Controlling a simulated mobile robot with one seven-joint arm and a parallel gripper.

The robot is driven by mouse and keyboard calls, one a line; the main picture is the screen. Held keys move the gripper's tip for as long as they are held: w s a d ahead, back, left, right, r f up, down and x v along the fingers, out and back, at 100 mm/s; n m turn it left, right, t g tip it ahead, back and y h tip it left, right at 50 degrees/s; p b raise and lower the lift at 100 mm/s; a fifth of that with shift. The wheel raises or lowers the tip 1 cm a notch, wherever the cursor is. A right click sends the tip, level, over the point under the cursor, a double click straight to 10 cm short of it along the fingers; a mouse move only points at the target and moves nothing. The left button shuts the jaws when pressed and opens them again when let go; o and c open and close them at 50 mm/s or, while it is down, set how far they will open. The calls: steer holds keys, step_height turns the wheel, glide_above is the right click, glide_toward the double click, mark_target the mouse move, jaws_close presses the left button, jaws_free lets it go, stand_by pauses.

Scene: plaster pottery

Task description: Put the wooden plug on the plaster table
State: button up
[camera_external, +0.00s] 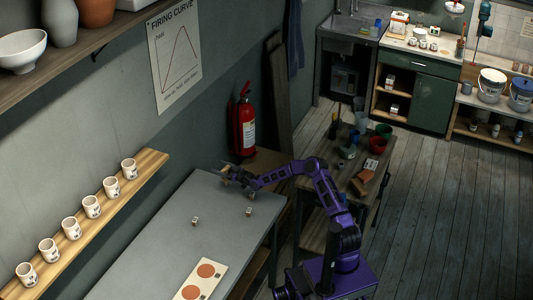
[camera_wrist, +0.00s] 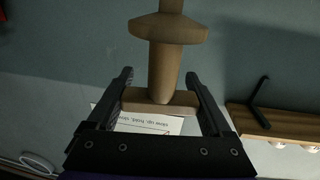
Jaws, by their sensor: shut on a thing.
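My gripper (camera_external: 232,174) is over the far end of a long grey-topped table (camera_external: 165,250), close to the wall. In the wrist view, my gripper (camera_wrist: 158,85) has its two dark fingers on either side of the wooden plug (camera_wrist: 163,70). The plug is light brown, with a crossbar between the fingers, a tapering shaft and a wider collar near the top of the picture. In the external view, the plug is small and hard to separate from the jaws. A dark worktable (camera_external: 335,182) with pots and bowls stands to the right; no label shows which is the plaster table.
Two small cubes (camera_external: 195,221) (camera_external: 249,211) and a pale board (camera_external: 188,291) with two terracotta discs lie on the grey table. A red fire extinguisher (camera_external: 246,133) is on the wall behind. A wooden shelf (camera_external: 150,160) holds several mugs. Bare grey tabletop lies between the cubes and board.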

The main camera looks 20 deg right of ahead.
steer(key=w+d+m+t+h+b, duration=0.1)
steer(key=w+d+m+t+h, duration=0.25)
steer(key=d, duration=1.55)
steer(key=w+d+m+h+b, duration=0.1)
steer(key=w+d+m+h, duration=0.35)
steer(key=d, duration=1.35)
steer(key=s+d+r+m+g+h+b, duration=0.1)
steer(key=s+d+m+h, duration=0.3)
steer(key=d, duration=1.2)
steer(key=s+d+r+h+b, duration=0.1)
steer(key=s+d+h, duration=0.35)
steer(key=d, duration=1.05)
step_height(320, 180, down, 10)
steer(key=w+h, duration=0.1)
steer(key=shift+w+d+b, duration=0.3)
steer(key=shift+d, duration=0.1)
steer(key=o, duration=1.1)
steer(key=shift+r, duration=0.1)
